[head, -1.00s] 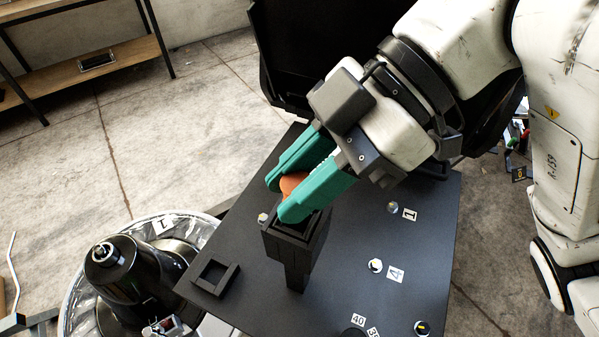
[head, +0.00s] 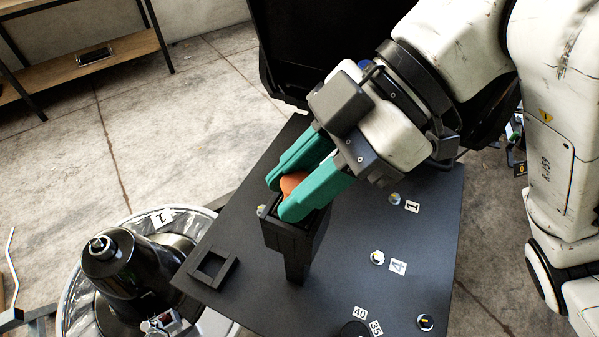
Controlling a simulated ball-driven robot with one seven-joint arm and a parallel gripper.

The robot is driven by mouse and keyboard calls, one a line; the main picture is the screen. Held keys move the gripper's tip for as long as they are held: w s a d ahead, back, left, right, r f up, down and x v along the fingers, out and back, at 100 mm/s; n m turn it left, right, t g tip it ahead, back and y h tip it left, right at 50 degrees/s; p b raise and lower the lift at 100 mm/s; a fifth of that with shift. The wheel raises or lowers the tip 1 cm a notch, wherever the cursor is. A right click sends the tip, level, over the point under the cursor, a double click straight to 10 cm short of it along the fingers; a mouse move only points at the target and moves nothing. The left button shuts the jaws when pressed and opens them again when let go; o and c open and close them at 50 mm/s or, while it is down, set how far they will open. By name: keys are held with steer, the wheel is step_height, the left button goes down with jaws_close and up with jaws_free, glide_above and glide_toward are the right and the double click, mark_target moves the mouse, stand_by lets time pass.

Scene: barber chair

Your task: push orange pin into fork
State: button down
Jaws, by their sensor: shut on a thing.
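The orange pin (head: 292,184) shows as a rounded orange piece between the green fingers of my gripper (head: 285,198). The gripper is shut on it and reaches down from the upper right. The fingertips are at the open top of a black upright holder (head: 287,240), which looks like the fork and stands on the dark plate (head: 400,235). The pin's lower part is hidden by the near finger and the holder's rim, so I cannot tell how deep it sits.
A black square frame (head: 212,268) lies on the plate left of the holder. Bolts and number labels (head: 398,267) are on the plate's right half. A black cylindrical part (head: 118,265) stands at the lower left. A black panel (head: 310,45) rises behind the plate.

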steer(key=shift+f, duration=0.25)
steer(key=c, duration=0.8)
jaws_free()
steer(key=v, duration=1)
steer(key=shift+d+r, duration=0.25)
steer(key=shift+d, duration=0.1)
steer(key=shift+r, duration=0.1)
